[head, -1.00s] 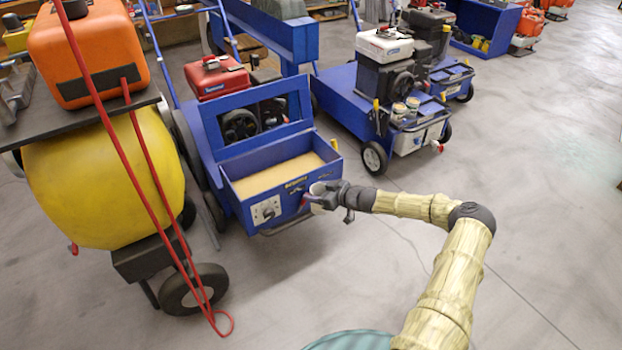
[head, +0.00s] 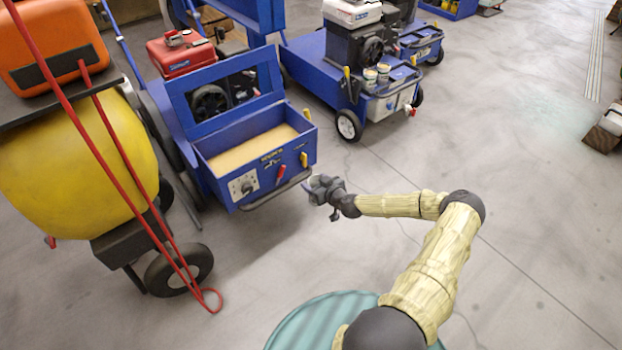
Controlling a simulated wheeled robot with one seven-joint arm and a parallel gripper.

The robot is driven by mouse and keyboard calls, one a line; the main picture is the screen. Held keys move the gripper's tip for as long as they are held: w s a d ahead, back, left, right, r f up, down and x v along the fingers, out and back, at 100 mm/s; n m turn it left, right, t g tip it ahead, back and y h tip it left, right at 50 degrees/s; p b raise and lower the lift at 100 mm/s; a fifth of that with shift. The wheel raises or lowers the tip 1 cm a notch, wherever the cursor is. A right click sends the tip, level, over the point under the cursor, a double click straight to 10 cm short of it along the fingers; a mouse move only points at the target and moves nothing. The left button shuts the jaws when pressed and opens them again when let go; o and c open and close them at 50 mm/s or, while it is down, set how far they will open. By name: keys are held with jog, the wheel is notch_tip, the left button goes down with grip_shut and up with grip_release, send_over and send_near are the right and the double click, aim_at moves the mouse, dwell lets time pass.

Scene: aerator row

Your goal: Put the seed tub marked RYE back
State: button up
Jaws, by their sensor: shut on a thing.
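My gripper (head: 318,188) is shut on a small pale thing that looks like a seed tub. The dark fingers hide most of it, and no marking can be read. The gripper is in the air just right of the near blue machine's front, apart from it. Two small pale tubs (head: 376,74) stand side by side on the front shelf of the farther blue machine. Their labels are too small to read.
The near blue machine has an open box (head: 208,178) of tan grain, red and yellow levers, and a front bar. A yellow drum (head: 75,165) on wheels with red handles stands left. Grey floor (head: 520,200) is clear to the right. A teal round surface (head: 300,325) is below my arm.

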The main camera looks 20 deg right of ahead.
jog(key=shift+s+d+r+m+h, duration=0.1)
jog(key=shift+s+m+h, duration=0.2)
jog(key=shift+s+h, duration=0.15)
jog(key=shift+s+r+m+h, duration=0.2)
jog(key=shift+s+m+h, duration=0.1)
jog(key=shift+h, duration=0.05)
jog(key=s+a+r+m+h+p, duration=0.1)
jog(key=s+a+r, duration=0.4)
jog(key=r, duration=0.2)
jog(key=shift+r+m+h, duration=0.15)
jog(key=shift+m+h, duration=0.15)
jog(key=shift+a, duration=0.1)
